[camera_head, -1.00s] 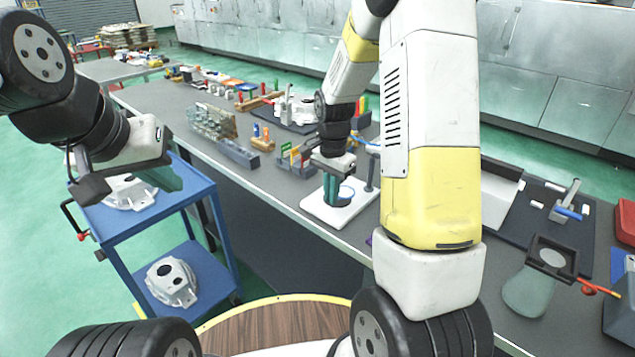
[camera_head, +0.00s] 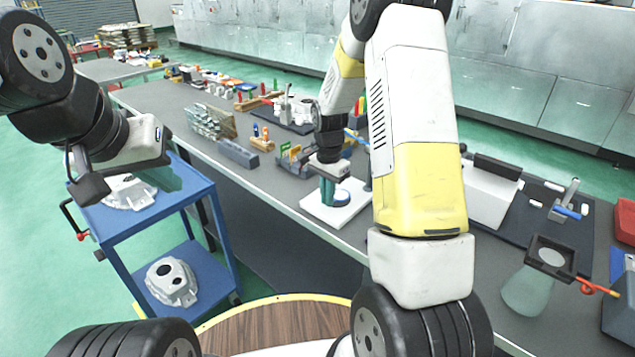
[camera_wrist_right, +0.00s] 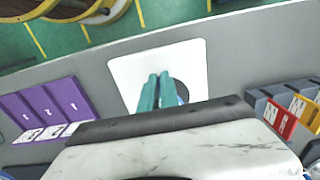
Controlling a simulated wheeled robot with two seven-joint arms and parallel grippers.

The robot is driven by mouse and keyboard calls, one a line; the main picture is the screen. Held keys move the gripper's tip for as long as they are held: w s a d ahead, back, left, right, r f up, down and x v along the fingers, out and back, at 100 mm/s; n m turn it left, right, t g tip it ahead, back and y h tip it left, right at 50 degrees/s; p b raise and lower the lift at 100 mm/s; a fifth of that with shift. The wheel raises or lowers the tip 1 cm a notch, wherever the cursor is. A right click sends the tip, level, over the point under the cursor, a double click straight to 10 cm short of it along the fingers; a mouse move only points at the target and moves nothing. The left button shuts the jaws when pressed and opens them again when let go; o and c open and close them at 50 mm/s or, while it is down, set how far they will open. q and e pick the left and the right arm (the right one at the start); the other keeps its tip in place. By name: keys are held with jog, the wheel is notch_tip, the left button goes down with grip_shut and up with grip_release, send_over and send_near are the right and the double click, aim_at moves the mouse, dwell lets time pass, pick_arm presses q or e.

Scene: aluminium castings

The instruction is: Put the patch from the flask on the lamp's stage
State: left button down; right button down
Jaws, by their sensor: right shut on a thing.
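My right gripper (camera_head: 328,191) points down over a white base plate (camera_head: 313,208) on the bench, which I take to be the lamp's stage. A dark post (camera_head: 369,172) rises beside it, partly behind my arm. A blue-rimmed round disc (camera_head: 342,197) lies by the fingertips. In the right wrist view the teal fingers (camera_wrist_right: 158,92) are nearly together over the white plate (camera_wrist_right: 124,73), with the disc (camera_wrist_right: 181,90) partly behind them. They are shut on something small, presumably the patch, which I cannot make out. My left gripper (camera_head: 168,180) hangs above the blue cart; its opening is unclear. I cannot identify the flask for certain.
The blue cart (camera_head: 205,192) carries grey castings, one on its lower shelf (camera_head: 171,283). At right are a dark mat (camera_head: 512,222), a dark square frame (camera_head: 551,256) and a translucent greenish piece (camera_head: 527,291).

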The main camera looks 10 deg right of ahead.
jog(key=c, duration=1.6)
grip_release()
jog(key=s+r+n+t, duration=0.1)
jog(key=s+r, duration=0.1)
jog(key=r, duration=0.7)
jog(key=s+r+n, duration=0.1)
jog(key=s+r, duration=0.1)
jog(key=r, duration=0.8)
jog(key=s+a+r+n+t+y, duration=0.1)
jog(key=s+r+n+t, duration=0.1)
jog(key=s, duration=0.8)
jog(key=s+a+r+n+t+y, duration=0.1)
jog(key=s+r+n+t, duration=0.2)
jog(key=s, duration=0.7)
notch_tip(320, 180, up, 3)
jog(key=n, duration=0.4)
jog(key=shift+s+f, duration=0.15)
jog(key=shift+f, duration=0.05)
jog(key=shift+a, duration=0.1)
